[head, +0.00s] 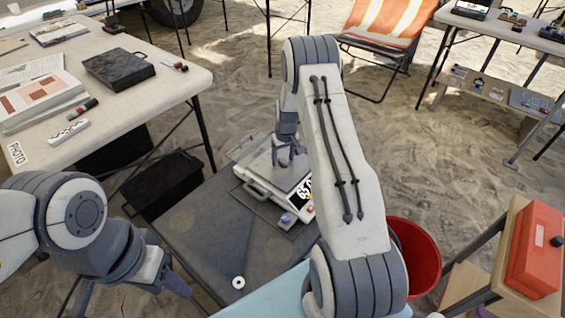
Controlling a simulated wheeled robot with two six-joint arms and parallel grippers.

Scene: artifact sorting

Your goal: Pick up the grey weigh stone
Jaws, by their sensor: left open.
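I cannot make out the grey weigh stone for certain; my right arm and gripper cover part of the scale. The flat scale (262,188) has a grey plate, a pale rim and a lit display (304,193) whose digits I cannot fully read. It sits on the dark grey table in the middle. My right gripper (288,160) points down over the scale's far part, its fingertips close to the plate. Whether it holds anything is unclear. My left gripper (172,284) is open at the lower left, left of a small white ring (238,282) on the table.
The dark grey table (195,230) is bare left of the scale. A black crate (165,185) stands beside it. A white table (160,98) with papers and a black case (118,69) is at upper left. A red bucket (416,258) and a red box (534,255) are at right.

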